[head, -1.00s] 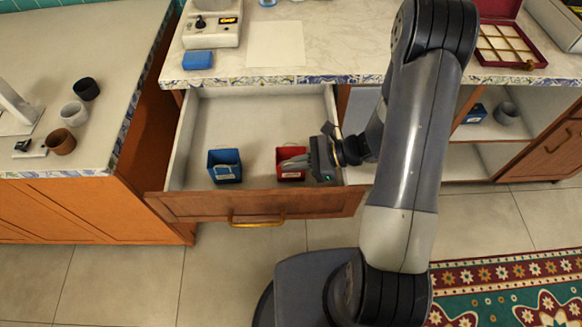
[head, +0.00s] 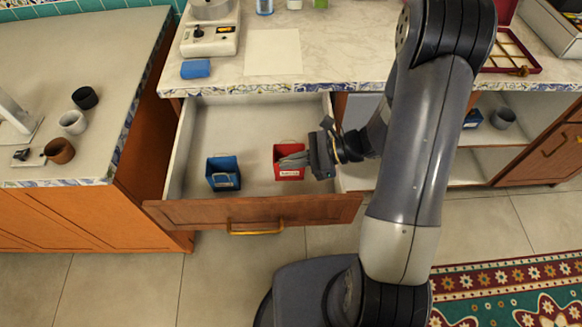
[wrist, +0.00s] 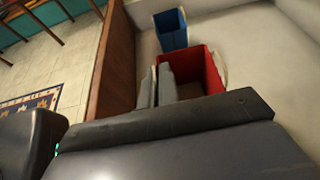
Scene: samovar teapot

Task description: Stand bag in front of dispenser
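A small open-topped red bag (head: 289,168) with a white label is at the right side of the open drawer. My gripper (head: 296,160) reaches in from the right and is shut on it. In the wrist view, my gripper's fingers (wrist: 158,88) are close together at the near-left wall of the red bag (wrist: 205,72). The bag seems raised slightly from the drawer floor. A similar blue bag (head: 223,174) stands in the drawer to the left; it also shows in the wrist view (wrist: 171,30). I cannot tell for certain which thing is the dispenser.
The open drawer (head: 254,212) has bare floor between the bags. On the counter above are a white device with a knob (head: 211,38), a blue block (head: 196,69) and a pale sheet (head: 272,52). Several cups (head: 72,122) stand on the left counter.

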